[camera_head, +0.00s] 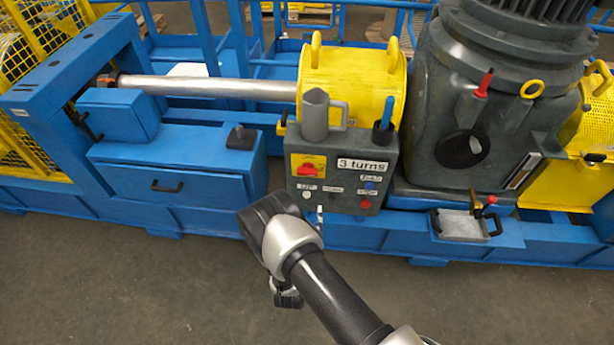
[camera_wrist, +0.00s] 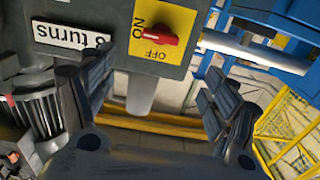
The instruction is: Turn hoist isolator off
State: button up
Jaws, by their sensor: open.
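The hoist isolator is a red rotary knob (camera_head: 308,169) on a yellow plate at the upper left of a grey control box (camera_head: 345,185). In the wrist view, which is roughly upside down, the knob (camera_wrist: 160,39) lies sideways, with its pale-marked end towards ON. OFF is printed below it there. My gripper (camera_wrist: 158,72) is open and empty, its two fingers wide apart below and to the sides of the knob, not touching it. In the head view my wrist shows in front of the machine, below and left of the box; the fingers are not clear there.
A "3 turns" label (camera_head: 361,164), small buttons and a red button (camera_head: 365,204) share the box face. A grey jug-like cup (camera_head: 315,115) and a blue-handled tool (camera_head: 386,115) stand at its top. Blue drawers (camera_head: 175,187) lie left. The floor in front is clear.

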aim_at(307, 175)
jog(key=w+b, duration=0.1)
jog(key=w, duration=0.4)
jog(key=w+b, duration=0.1)
jog(key=w, duration=0.4)
jog(key=w+b, duration=0.2)
jog(key=w, duration=0.3)
jog(key=shift+w+d, duration=0.1)
jog(key=shift+d, duration=0.15)
jog(key=c, duration=1.1)
jog(key=shift+o, duration=0.2)
